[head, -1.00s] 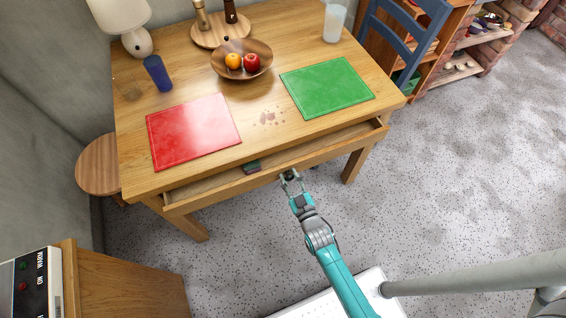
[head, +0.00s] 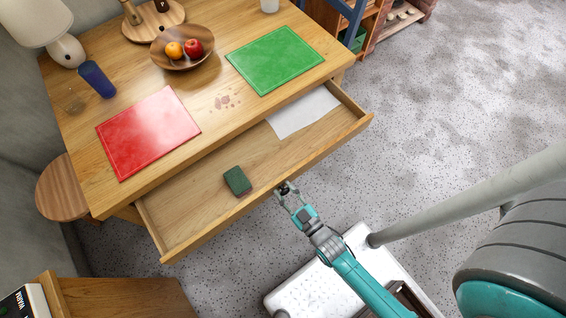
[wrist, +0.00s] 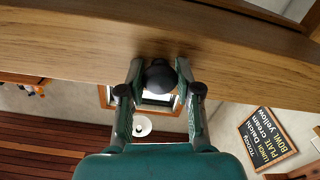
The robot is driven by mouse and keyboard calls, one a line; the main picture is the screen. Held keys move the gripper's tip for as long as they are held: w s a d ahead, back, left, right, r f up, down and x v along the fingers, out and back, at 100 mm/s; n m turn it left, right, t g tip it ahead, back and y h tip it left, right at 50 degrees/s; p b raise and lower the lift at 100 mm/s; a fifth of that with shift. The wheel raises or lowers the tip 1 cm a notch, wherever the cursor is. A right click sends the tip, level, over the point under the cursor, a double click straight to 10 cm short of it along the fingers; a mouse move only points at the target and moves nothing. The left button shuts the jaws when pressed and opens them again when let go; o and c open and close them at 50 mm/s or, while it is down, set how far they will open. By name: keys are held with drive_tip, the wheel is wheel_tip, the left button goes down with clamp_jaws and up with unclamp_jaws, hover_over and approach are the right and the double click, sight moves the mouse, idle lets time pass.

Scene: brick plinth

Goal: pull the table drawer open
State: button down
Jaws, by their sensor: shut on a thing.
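The wooden table (head: 207,118) has its front drawer (head: 190,195) pulled well out. A dark green block (head: 237,181) and a white sheet (head: 303,111) lie inside the drawer. My gripper (head: 287,190) is at the middle of the drawer front. In the wrist view, a dark round knob (wrist: 159,76) on the wooden drawer front (wrist: 230,50) sits between the two fingers. The fingers are shut on the knob. The knob is mostly hidden by the gripper in the head view.
A red mat (head: 148,130), a green mat (head: 274,59), a fruit bowl (head: 182,47), a blue cup (head: 97,79) and a lamp (head: 63,45) stand on the table. A round stool (head: 66,190) is at left. A wooden cabinet (head: 120,298) stands at lower left.

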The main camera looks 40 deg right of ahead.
drive_tip(key=c, duration=0.8)
unclamp_jaws()
drive_tip(key=shift+o, duration=0.2)
drive_tip(key=s, duration=1.2)
drive_tip(key=s+r+m+g, duration=0.1)
drive_tip(key=s+r, duration=0.3)
drive_tip(key=r, duration=0.7)
drive_tip(key=s+r+m+g, duration=0.1)
drive_tip(key=s+r, duration=0.3)
drive_tip(key=r, duration=0.8)
drive_tip(key=shift+m+g, duration=0.3)
drive_tip(key=shift+g, duration=0.3)
